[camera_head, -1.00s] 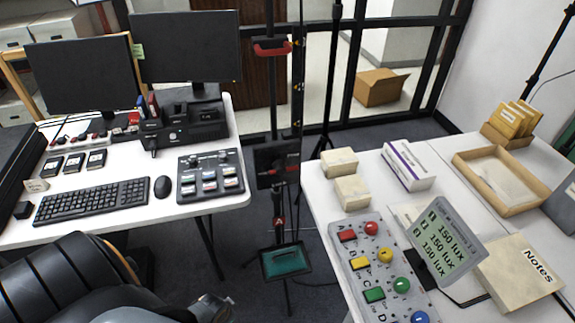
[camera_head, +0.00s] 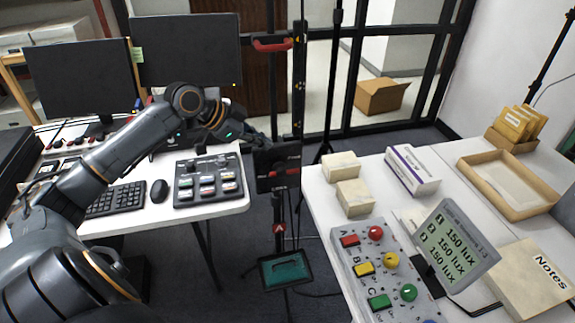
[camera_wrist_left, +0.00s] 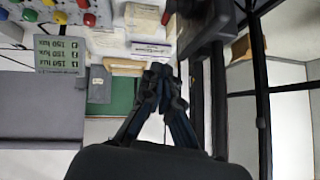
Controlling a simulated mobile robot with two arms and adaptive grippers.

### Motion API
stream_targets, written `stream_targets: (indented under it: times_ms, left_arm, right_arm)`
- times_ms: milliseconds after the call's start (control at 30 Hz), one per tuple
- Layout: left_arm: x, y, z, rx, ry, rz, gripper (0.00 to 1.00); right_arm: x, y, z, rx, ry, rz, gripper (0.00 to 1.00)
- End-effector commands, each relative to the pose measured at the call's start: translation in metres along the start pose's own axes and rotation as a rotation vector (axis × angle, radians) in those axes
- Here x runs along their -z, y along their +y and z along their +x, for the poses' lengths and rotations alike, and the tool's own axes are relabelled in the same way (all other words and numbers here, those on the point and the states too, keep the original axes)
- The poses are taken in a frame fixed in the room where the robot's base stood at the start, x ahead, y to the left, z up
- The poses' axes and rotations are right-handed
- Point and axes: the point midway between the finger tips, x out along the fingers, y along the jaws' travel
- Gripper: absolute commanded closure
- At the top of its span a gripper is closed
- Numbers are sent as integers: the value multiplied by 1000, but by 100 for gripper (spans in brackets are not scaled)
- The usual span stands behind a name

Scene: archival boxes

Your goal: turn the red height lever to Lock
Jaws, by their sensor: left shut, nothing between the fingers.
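A dark upright stand with a column (camera_head: 298,85) rises between the two tables. A red handle (camera_head: 272,46) juts from its upper part. A black box (camera_head: 277,180) with small red parts sits lower on the stand; I cannot read any Lock mark or tell how a lever there is turned. My left gripper (camera_head: 262,141) is at the upper left of the black box, below the red handle, and looks shut and empty; whether it touches the box is unclear. The left wrist view shows its closed fingers (camera_wrist_left: 160,73). My right gripper is not in view.
The left table (camera_head: 220,218) holds monitors, a keyboard and a button panel (camera_head: 208,181). The right table (camera_head: 322,200) holds white boxes, a panel of coloured buttons (camera_head: 385,270) and a lux display (camera_head: 455,245). A green-topped tray (camera_head: 286,270) is low on the stand.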

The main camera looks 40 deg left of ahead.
Motion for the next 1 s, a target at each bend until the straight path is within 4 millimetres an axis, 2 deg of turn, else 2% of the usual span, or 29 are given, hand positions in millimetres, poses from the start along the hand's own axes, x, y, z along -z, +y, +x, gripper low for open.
stream_targets:
  times_ms: [233, 367, 467, 833, 1000]
  left_arm:
    - [0, 0, 1, 0, 0, -3, 100]
    - [0, 0, 9, 0, 2, -5, 100]
    - [2, 0, 23, -2, 3, -6, 100]
    - [2, 0, 101, -2, 3, -7, 100]
    - [-19, 0, 119, -1, -2, -8, 100]
  right_arm:
    - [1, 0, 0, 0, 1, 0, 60]
    - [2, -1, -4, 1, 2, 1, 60]
    - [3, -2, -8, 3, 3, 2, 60]
    - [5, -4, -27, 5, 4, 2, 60]
    - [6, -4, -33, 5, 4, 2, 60]
